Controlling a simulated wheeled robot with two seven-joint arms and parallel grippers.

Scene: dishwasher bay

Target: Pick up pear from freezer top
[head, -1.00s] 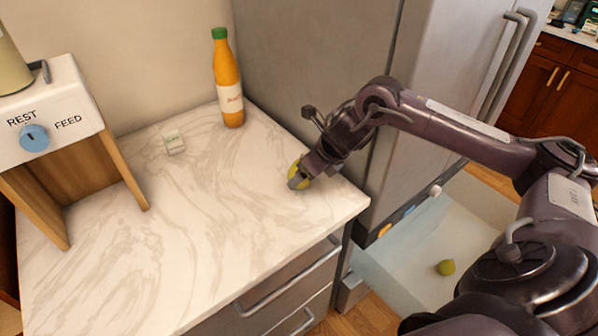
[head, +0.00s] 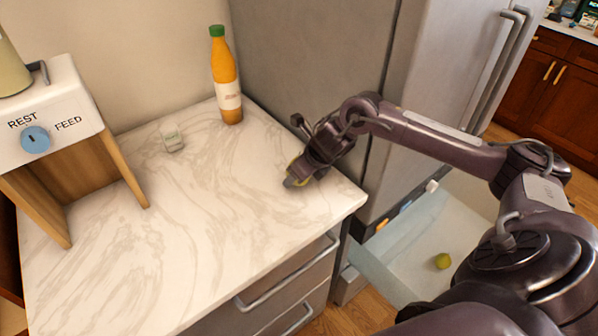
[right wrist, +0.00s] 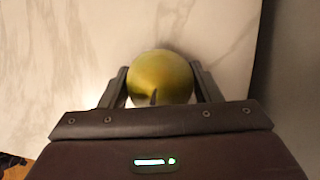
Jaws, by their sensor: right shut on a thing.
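A yellow-green pear (right wrist: 160,76) sits between the two fingers of my right gripper (right wrist: 160,90) in the right wrist view, with its stem toward the palm. In the head view the right gripper (head: 297,180) is over the right part of the marble counter, shut on the pear (head: 294,163), which is mostly hidden behind the fingers. I cannot tell whether the pear touches the counter. A round yellow-green fruit (head: 443,261) lies in the open freezer drawer (head: 400,262) at the lower right. My left gripper is not in view.
An orange bottle with a green cap (head: 226,78) stands at the back of the marble counter (head: 200,215). A REST/FEED dispenser (head: 50,120) stands at the left. The tall grey fridge (head: 310,60) borders the counter. The counter's middle is clear.

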